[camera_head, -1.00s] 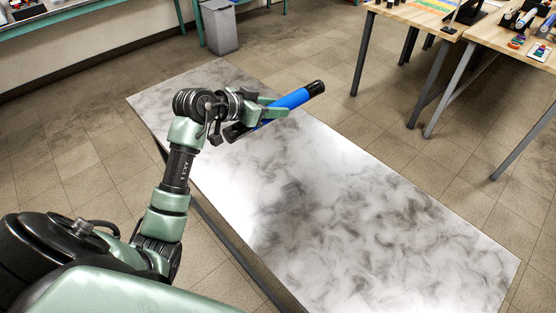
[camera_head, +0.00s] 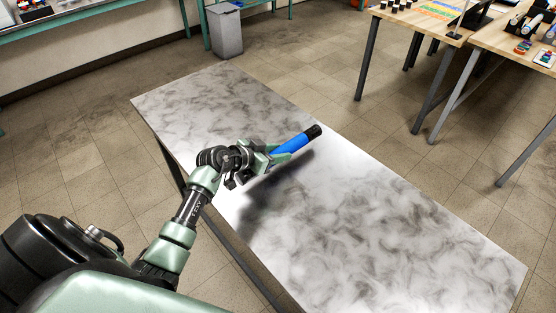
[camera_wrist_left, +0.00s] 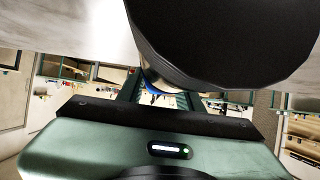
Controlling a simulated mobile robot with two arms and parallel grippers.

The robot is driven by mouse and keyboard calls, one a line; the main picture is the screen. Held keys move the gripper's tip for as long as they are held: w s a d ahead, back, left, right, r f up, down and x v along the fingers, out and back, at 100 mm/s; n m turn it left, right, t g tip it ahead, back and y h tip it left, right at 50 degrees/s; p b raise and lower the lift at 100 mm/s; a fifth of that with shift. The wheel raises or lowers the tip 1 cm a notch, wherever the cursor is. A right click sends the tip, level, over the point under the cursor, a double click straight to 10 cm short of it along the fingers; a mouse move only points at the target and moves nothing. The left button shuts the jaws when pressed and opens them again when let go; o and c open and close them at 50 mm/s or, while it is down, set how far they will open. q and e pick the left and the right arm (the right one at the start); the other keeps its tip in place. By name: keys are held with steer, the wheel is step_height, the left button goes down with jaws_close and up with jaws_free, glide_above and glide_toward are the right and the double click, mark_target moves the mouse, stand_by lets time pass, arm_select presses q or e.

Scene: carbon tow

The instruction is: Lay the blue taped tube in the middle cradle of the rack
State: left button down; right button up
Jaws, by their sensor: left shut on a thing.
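My left gripper (camera_head: 272,157) is shut on the blue tube (camera_head: 292,145) and holds it above the marble-patterned table. The tube has black ends; the far one (camera_head: 314,131) points up and right in the head view. The fingers cover part of the tube. In the left wrist view, a big dark rounded end (camera_wrist_left: 225,45) fills the top middle, close to the camera. What looks like a rack with tubes (camera_head: 528,20) stands on a wooden table at the far upper right. Its cradles are too small to tell apart. My right gripper is out of view.
The marble-patterned table (camera_head: 400,230) is bare under the tube. Two wooden tables (camera_head: 490,38) with small items stand at the upper right, with tiled floor (camera_head: 395,125) between. A grey bin (camera_head: 226,32) stands at the back.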

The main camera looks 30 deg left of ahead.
arm_select(q)
step_height(320, 180, down, 3)
steer(key=shift+f, duration=0.1)
steer(key=c, duration=0.9)
jaws_free()
